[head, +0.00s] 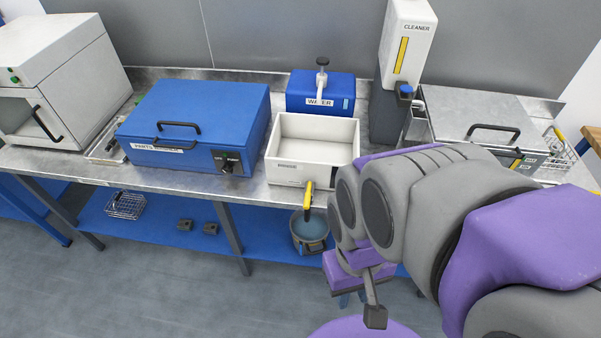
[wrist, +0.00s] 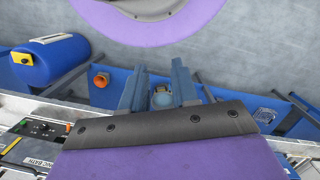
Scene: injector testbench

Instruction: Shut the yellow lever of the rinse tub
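The white rinse tub (head: 272,172) stands at the front of the steel bench in the head view. Its yellow lever (head: 308,200) is on the tub's front, roughly upright in the picture, with its lower end over the bucket (head: 311,246). My gripper (head: 350,298) is right of and below the lever in the picture, apart from it and partly hidden by my arm. In the wrist view my gripper (wrist: 157,85) shows two blue fingers spread apart, with nothing held between them. I cannot make out the lever in the wrist view.
A blue parts washer (head: 195,110) stands left of the tub, a blue water box (head: 320,92) behind it, and a cleaner dispenser (head: 405,55) behind right. The blue lower shelf (head: 265,235) runs below. A blue drum (wrist: 50,62) shows in the wrist view.

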